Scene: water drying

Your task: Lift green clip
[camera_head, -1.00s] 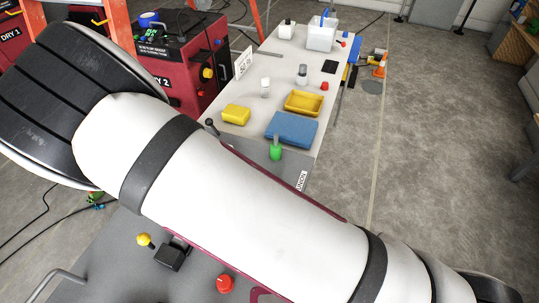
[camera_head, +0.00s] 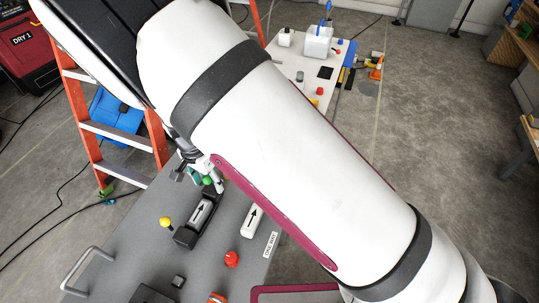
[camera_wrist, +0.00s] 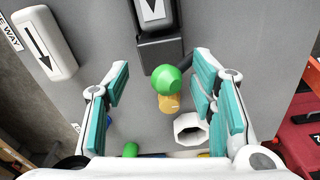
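A round green knob (camera_wrist: 166,80), which looks like the green clip's end, sits beside a black block (camera_wrist: 160,52) in the wrist view. It lies between my gripper's (camera_wrist: 162,88) two teal-padded fingers. The fingers are apart, and no contact with the knob shows. A short tan-yellow piece (camera_wrist: 168,102) is just below the knob. In the head view, the green knob (camera_head: 207,180) shows near my gripper (camera_head: 200,174), at the far end of a black holder (camera_head: 198,220) with an arrow label. My arm hides much of the table there.
A white arrow-marked block (camera_head: 252,221) lies right of the holder. A yellow knob (camera_head: 166,222) and a red knob (camera_head: 231,258) stand nearby on the grey surface (camera_head: 125,245). A white ring-shaped piece (camera_wrist: 191,129) is close to the right finger. An orange ladder (camera_head: 92,125) stands at left.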

